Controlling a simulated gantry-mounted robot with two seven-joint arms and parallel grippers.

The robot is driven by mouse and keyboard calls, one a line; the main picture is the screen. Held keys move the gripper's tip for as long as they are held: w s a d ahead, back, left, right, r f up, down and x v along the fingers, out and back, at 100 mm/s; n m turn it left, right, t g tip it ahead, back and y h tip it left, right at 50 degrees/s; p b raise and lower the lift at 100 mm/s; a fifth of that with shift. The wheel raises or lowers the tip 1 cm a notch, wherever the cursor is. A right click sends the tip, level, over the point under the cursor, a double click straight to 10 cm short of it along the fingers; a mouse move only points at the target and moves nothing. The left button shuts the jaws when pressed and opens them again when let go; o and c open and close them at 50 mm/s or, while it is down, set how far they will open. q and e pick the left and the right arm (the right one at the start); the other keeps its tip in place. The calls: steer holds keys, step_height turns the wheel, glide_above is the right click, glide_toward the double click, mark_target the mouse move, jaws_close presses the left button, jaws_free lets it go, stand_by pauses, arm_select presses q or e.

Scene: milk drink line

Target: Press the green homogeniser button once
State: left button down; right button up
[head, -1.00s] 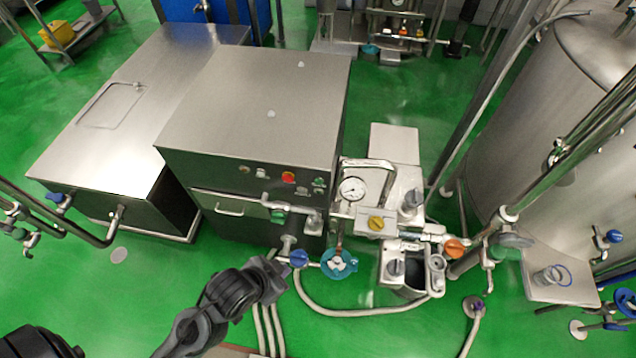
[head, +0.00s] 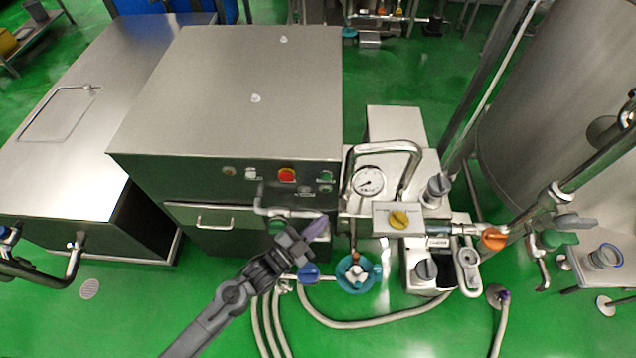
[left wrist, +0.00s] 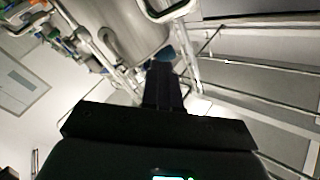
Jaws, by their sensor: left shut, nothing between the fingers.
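The homogeniser is a large steel cabinet (head: 220,95) with a dark front panel in the head view. A small green button (head: 326,177) sits at the panel's right end, right of a red button (head: 287,175). My left gripper (head: 315,227) is shut and empty, with its tip below the green button, near a pipe in front of the cabinet. The tip looks apart from the button, though the depth gap is hard to judge. The left wrist view shows the dark shut fingers (left wrist: 165,85), but I cannot make out the button there. My right gripper is not in view.
A pressure gauge (head: 369,181) with a bent steel handle stands right of the panel. A yellow knob (head: 399,219), a blue valve (head: 309,272) and a teal fitting (head: 356,274) are close by. Hoses run over the green floor. A large tank (head: 560,100) stands right.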

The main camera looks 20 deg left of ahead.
mark_target(326, 177)
arm_select(q)
steer(key=shift+m+t, duration=0.3)
steer(key=w+f+b, duration=0.2)
steer(key=b, duration=0.1)
steer(key=w+f+b, duration=0.1)
steer(key=shift+w+a+f+b, duration=0.3)
steer(key=shift+w+a+b, duration=0.05)
steer(key=shift+w, duration=0.05)
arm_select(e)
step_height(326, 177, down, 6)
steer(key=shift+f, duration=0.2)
arm_select(q)
steer(key=shift+w, duration=0.1)
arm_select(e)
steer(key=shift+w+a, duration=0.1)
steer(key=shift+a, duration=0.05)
arm_select(q)
steer(key=w+a+b, duration=0.3)
steer(key=w+b, duration=0.1)
steer(key=w, duration=0.4)
steer(key=shift+a, duration=0.15)
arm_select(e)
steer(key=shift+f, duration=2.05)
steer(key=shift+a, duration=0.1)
arm_select(q)
steer(key=shift+w, duration=0.1)
